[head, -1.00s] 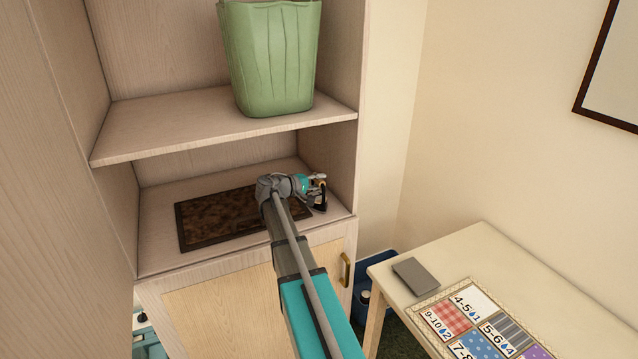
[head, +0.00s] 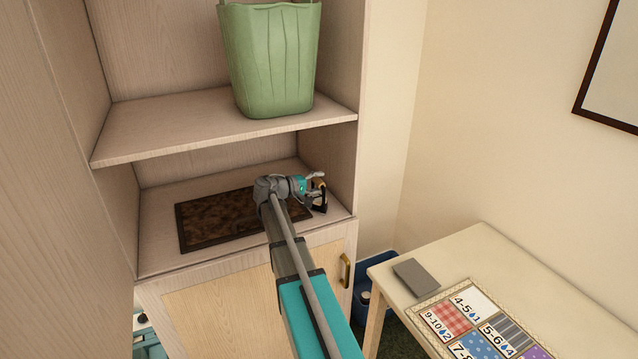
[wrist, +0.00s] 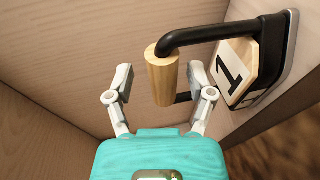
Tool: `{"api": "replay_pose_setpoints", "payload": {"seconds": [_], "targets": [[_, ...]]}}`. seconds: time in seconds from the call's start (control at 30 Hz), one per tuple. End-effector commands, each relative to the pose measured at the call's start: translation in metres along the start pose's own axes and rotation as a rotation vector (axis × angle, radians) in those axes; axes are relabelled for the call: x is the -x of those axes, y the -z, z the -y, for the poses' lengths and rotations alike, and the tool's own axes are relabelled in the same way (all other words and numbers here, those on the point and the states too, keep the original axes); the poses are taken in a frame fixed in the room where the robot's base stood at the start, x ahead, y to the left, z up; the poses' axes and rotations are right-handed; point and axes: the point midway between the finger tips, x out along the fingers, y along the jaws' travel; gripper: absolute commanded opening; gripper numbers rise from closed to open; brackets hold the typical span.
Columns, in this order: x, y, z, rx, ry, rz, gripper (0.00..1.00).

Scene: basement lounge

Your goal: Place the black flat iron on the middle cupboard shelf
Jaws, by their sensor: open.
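The black flat iron (head: 322,199) stands at the right end of the open cupboard shelf (head: 160,258) below the green bin, near the side wall. In the wrist view it shows a black curved frame (wrist: 205,35), a light wooden handle (wrist: 162,82) and a wooden plate marked 1 (wrist: 238,72). My gripper (head: 314,184) is at the iron. In the wrist view its two fingers are open on either side of the handle, with a visible gap on each side. My gripper partly hides the iron in the head view.
A dark brown mat (head: 205,222) lies on the same shelf, left of the iron. A green bin (head: 268,60) stands on the shelf above (head: 150,130). A cupboard door (head: 215,315) is below. A pale table (head: 480,245) with a grey block (head: 416,277) stands at right.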

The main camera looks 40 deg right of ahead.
Motion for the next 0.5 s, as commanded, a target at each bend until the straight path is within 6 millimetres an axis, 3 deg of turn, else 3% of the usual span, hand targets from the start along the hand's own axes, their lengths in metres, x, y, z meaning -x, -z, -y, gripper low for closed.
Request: {"api": "replay_pose_setpoints", "payload": {"seconds": [0.5], "targets": [[0.077, 0.000, -0.002, 0.000, 0.000, -0.002, 0.70]]}}
